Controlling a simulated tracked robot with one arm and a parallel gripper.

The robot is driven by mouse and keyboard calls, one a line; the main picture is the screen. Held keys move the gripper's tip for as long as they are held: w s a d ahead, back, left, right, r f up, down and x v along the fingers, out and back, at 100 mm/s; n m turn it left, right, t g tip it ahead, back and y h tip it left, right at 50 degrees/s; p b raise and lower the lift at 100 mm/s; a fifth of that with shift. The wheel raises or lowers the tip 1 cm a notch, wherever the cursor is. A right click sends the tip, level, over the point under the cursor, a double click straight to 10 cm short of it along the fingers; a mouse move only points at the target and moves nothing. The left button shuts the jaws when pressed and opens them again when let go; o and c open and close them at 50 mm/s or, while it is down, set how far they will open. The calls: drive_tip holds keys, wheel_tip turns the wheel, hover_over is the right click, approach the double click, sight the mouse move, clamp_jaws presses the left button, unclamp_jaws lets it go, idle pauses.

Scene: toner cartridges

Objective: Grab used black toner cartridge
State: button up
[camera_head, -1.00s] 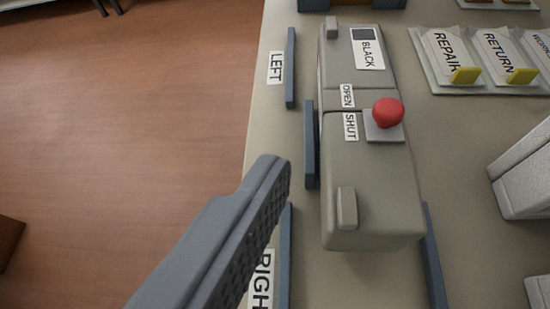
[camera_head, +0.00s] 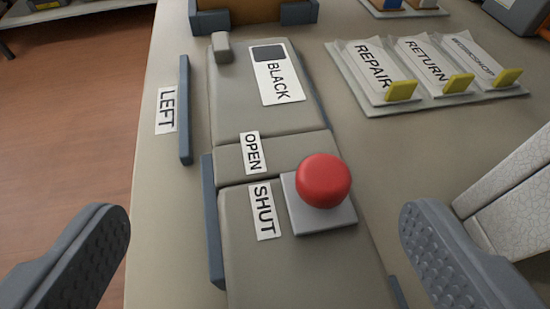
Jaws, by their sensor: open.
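A long grey-beige unit (camera_head: 250,115) lies on the table, with a "BLACK" label (camera_head: 278,75) bearing a dark square near its far end. "OPEN" (camera_head: 252,152) and "SHUT" (camera_head: 264,210) labels sit midway along it, beside a red knob (camera_head: 323,181) on a light grey plate. A small raised block (camera_head: 222,47) stands at the far left corner of the unit. My gripper (camera_head: 268,258) is open, with one finger at the lower left and one at the lower right. Nothing is between the fingertips except the view of the unit below. The unit's near end is out of frame.
Blue-grey guide strips (camera_head: 185,110) and a "LEFT" label (camera_head: 167,110) line the left side. A tray (camera_head: 440,100) with "REPAIR", "RETURN" and a third tag stands at the right. A white textured box (camera_head: 505,195) is at the right edge. A brown object (camera_head: 250,12) sits behind the unit.

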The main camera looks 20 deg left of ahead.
sight(280, 157)
drive_tip(key=shift+d+p+x, duration=0.2)
drive_tip(key=shift+x, duration=1.1)
drive_tip(key=shift+d+p+x, duration=0.15)
drive_tip(key=shift+p+x, duration=0.05)
drive_tip(key=shift+x, duration=1.1)
drive_tip(key=shift+w+f, duration=0.1)
drive_tip(key=shift+w, duration=0.05)
drive_tip(key=c, duration=1.3)
